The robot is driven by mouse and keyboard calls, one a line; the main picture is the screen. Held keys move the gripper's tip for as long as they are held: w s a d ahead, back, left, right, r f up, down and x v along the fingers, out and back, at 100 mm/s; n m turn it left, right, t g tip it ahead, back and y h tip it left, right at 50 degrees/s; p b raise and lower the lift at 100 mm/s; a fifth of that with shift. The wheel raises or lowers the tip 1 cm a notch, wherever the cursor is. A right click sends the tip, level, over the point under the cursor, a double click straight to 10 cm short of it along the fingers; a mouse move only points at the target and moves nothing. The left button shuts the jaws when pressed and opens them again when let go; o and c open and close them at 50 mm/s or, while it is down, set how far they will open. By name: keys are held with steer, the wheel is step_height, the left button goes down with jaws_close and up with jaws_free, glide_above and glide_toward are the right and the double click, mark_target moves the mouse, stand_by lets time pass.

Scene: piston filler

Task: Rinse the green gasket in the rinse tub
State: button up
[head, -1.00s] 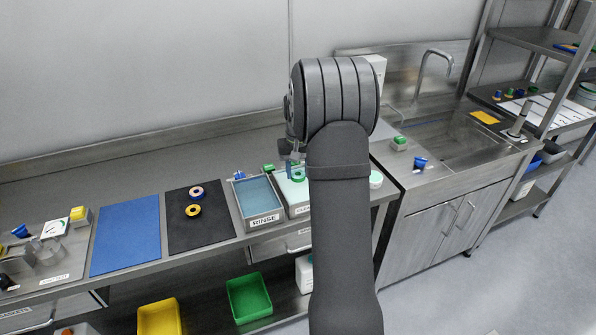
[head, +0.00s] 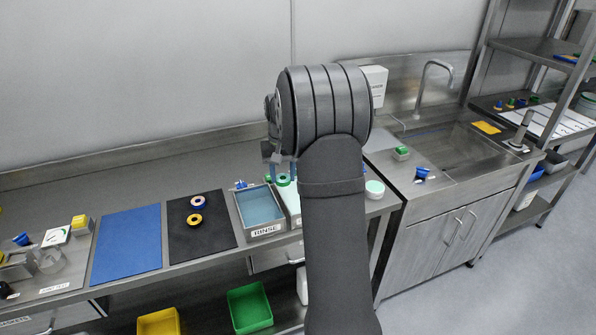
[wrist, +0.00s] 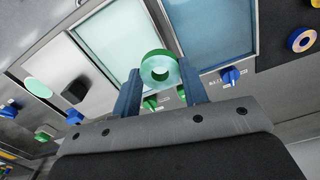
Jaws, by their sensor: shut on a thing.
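The green gasket (wrist: 147,72) is a thick ring held between the tips of my gripper (wrist: 160,76) in the wrist view. In the head view the gasket (head: 283,180) shows under my gripper (head: 281,163), partly hidden by my arm. The rinse tub (head: 265,233) is a steel tub of bluish liquid with a RINSE label, just left of the gasket. In the wrist view the rinse tub (wrist: 257,28) lies right of the gasket. The gasket appears above the tubs, near the divide between them.
A second tub (wrist: 86,60) with pale green liquid sits beside the rinse tub. A blue knob (wrist: 231,76) and a green knob (wrist: 150,103) stand near the tubs. A black mat (head: 203,240) holds two ring parts. A blue mat (head: 126,245) is bare.

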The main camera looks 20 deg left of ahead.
steer(key=s+a, duration=0.6)
steer(key=shift+s+d+f, duration=0.1)
steer(key=shift+f, duration=2.45)
steer(key=shift+s+d+f, duration=0.1)
steer(key=shift+f, duration=2.45)
steer(key=shift+w, duration=0.1)
steer(key=shift+r, duration=0.15)
steer(key=shift+r, duration=0.75)
steer(key=shift+f, duration=0.1)
steer(key=shift+f, duration=0.8)
